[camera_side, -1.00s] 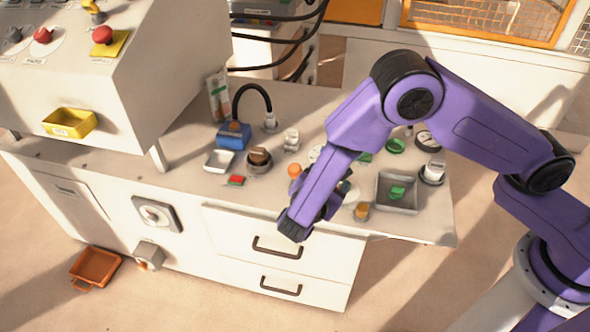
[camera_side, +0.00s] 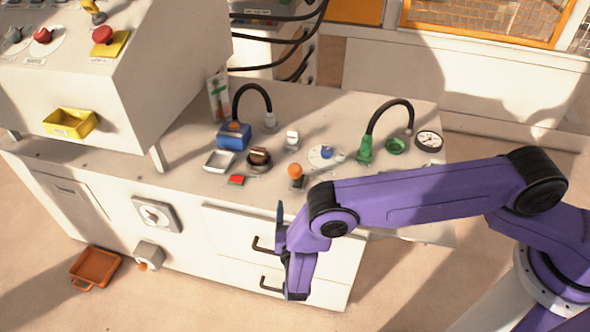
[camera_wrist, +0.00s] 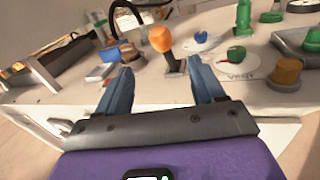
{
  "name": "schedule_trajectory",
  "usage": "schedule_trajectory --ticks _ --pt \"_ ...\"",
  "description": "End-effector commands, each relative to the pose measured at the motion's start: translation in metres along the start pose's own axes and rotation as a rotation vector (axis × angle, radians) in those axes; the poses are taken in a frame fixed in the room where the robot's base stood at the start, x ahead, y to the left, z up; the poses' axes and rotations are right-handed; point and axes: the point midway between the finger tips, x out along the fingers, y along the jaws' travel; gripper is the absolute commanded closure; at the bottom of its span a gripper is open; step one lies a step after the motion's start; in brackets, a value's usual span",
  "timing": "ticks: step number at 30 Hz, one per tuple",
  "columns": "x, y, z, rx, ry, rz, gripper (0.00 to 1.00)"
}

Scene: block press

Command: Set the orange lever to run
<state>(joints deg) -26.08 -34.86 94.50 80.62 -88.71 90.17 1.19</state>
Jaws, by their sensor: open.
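The orange lever (camera_side: 296,171), a ball knob on a dark stem and base, stands near the counter's front edge. In the wrist view the orange lever (camera_wrist: 161,40) shows beyond the fingertips, its top leaning slightly left in that picture. I cannot read any run mark beside it. My gripper (camera_side: 283,250) is in front of the drawers, below and left of the lever in the side view, and apart from it. In the wrist view my gripper (camera_wrist: 162,72) has its two blue fingers spread with nothing between them.
A dark brown knob (camera_side: 259,156), a red button (camera_side: 236,181) and a blue-pointer dial (camera_side: 323,157) sit near the lever. A green-ended hose (camera_side: 366,147) stands behind right. Drawer handles (camera_side: 264,246) stick out near my gripper. An orange tray (camera_side: 95,268) lies on the floor.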

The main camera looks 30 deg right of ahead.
Motion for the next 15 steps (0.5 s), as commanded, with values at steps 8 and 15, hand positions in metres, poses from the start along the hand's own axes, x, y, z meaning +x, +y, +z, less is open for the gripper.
schedule_trajectory --ticks 8,15 --pt "0.054 -0.002 0.000 0.001 0.000 -0.007 0.32" --pt "0.099 -0.002 0.000 0.002 0.000 -0.006 0.32"
